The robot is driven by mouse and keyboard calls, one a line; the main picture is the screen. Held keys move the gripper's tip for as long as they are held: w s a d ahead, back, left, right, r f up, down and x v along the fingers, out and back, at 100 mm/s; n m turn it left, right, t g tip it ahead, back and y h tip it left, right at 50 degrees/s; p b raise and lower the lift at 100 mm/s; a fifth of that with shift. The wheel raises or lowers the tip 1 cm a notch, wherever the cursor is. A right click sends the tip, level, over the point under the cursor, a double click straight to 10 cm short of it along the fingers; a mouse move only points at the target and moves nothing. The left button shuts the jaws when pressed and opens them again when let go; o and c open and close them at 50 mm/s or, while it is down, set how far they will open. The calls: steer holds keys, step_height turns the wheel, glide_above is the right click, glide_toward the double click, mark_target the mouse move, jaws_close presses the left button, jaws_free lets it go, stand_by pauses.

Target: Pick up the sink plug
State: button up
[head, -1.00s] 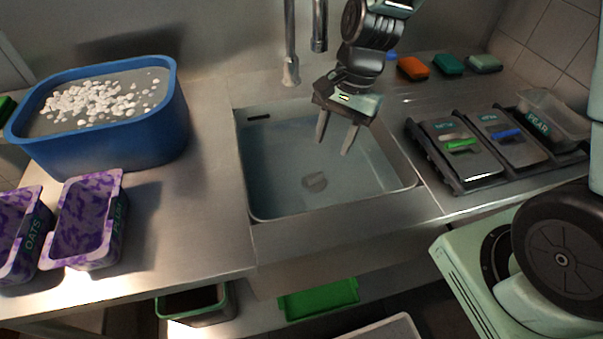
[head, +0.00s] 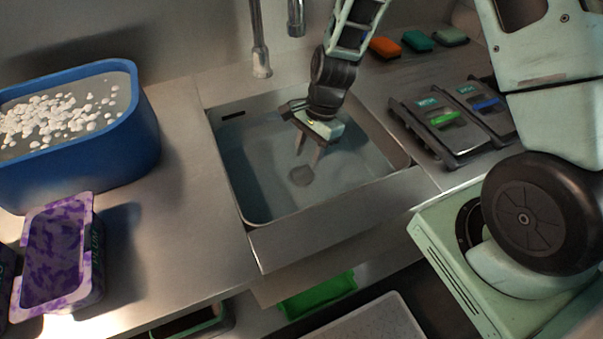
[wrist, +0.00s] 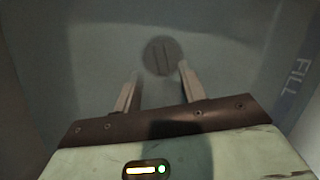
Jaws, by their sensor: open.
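The sink plug (head: 302,176) is a dark round disc on the floor of the sink (head: 262,200). The sink appears to hold water. In the wrist view the plug (wrist: 162,56) shows a raised bar across its middle and lies beyond the fingertips, roughly between their lines. My gripper (head: 309,163) is open and empty, pointing down into the sink above the plug. Its two fingers also show in the wrist view (wrist: 158,80). The gap between fingertips and plug is hard to judge.
The tap (head: 260,45) rises behind the sink. A blue tub (head: 140,140) with white pieces and a purple container (head: 60,255) stand on the left counter. Lidded trays (head: 440,120) and sponges (head: 418,41) lie to the right. Sink walls surround my gripper.

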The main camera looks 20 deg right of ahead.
mark_target(302, 169)
steer(key=shift+x, duration=1.9)
steer(key=shift+a, duration=0.2)
jaws_close()
steer(key=shift+r, duration=0.1)
